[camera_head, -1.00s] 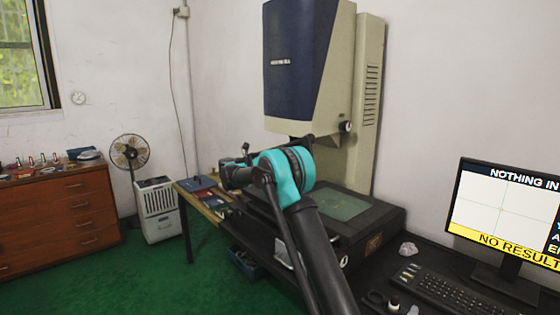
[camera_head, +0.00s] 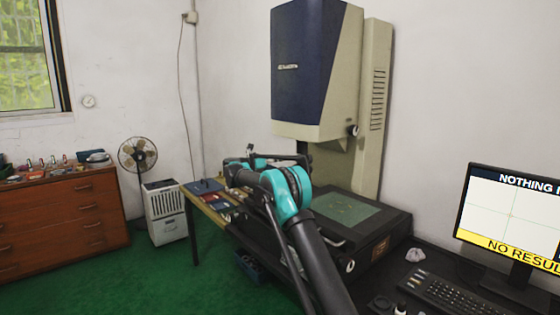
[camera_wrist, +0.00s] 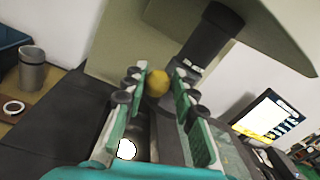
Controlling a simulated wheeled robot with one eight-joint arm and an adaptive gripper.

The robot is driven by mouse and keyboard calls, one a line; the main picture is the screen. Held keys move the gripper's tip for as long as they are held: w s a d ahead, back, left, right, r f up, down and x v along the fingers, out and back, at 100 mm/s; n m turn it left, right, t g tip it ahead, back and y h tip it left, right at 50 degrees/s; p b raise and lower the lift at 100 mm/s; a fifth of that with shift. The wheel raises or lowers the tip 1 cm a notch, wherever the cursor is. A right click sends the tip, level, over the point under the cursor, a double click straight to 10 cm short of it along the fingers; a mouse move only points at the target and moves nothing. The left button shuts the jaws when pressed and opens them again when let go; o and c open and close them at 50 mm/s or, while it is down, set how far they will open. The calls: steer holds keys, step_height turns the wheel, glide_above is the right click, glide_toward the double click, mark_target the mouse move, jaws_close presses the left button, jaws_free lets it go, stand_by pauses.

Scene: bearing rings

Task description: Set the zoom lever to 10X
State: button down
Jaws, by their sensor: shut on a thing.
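In the wrist view a yellow round knob (camera_wrist: 158,84) sits between the fingertips of my gripper (camera_wrist: 158,76). The two green-padded fingers stand on either side of it and are shut on it. No scale or 10X mark is readable. A dark lens tube (camera_wrist: 208,40) hangs just beyond, to the upper right. In the head view the measuring machine (camera_head: 312,70) has a blue and cream head above a dark base with a green glass stage (camera_head: 346,209). My gripper's far end (camera_head: 250,155) shows small at the left of the stage; the knob is hidden there.
A monitor (camera_head: 511,208) and keyboard (camera_head: 458,295) stand at the right. Small trays (camera_head: 212,200) lie on the bench's left end. A grey cup (camera_wrist: 31,70) and a ring (camera_wrist: 14,107) show in the wrist view. A fan (camera_head: 137,153) and wooden drawers (camera_head: 60,220) stand at the left.

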steer(key=shift+w+d, duration=0.2)
steer(key=shift+w, duration=0.05)
steer(key=c, duration=1.3)
jaws_free()
steer(key=shift+w+f, duration=0.1)
steer(key=shift+w, duration=0.1)
steer(key=v, duration=1.2)
steer(key=shift+s+d+f, duration=0.1)
